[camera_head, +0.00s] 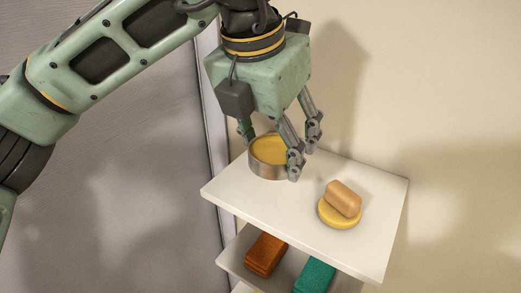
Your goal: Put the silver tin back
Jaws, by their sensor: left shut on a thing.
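The silver tin (266,169) is a low round metal can with a yellow inside or top. It is at the back left of the white top shelf (310,228), on the shelf or just above it; I cannot tell which. My left gripper (273,155) points down over the tin, with its fingers around the tin's sides. It is shut on the tin. The finger on the far left is partly hidden behind the tin. My right gripper is not in view.
A tan bar (343,198) rests on a round yellow dish (338,214) on the top shelf, right of the tin. A lower shelf (233,258) holds an orange-brown block (265,254) and a green block (315,275). The shelf's front right is clear. A wall stands close behind.

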